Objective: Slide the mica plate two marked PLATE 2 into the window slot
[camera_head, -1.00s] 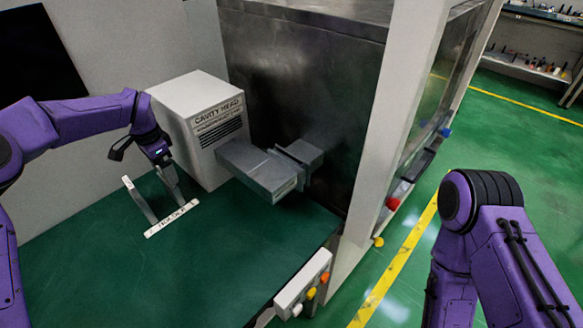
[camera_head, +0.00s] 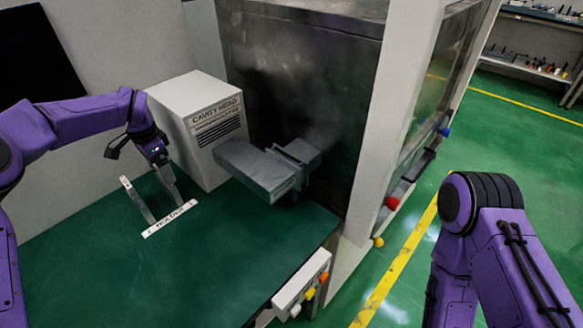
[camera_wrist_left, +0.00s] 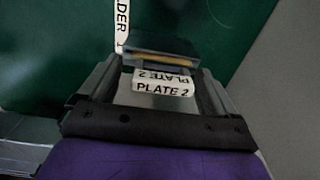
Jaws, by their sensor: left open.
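Mica plate two shows in the left wrist view by its PLATE 2 label (camera_wrist_left: 163,88), with an upside-down copy of the label just above it. The labelled part lies between the fingers of my left gripper (camera_head: 172,190). That gripper is open, pointing down at the plate holder (camera_head: 170,219) at the back left of the bench. In the head view the gripper hides most of the plate. The grey waveguide (camera_head: 257,170) runs out from the cavity head; a flange joint (camera_head: 292,160) sits near its far end. I cannot make out the window slot itself. My right gripper is out of view.
The white cavity head box (camera_head: 200,120) stands just right of the left gripper. A dark metal cabinet (camera_head: 300,90) closes off the back. The green bench top (camera_head: 220,260) is clear in front. A button panel (camera_head: 303,283) is on its front edge.

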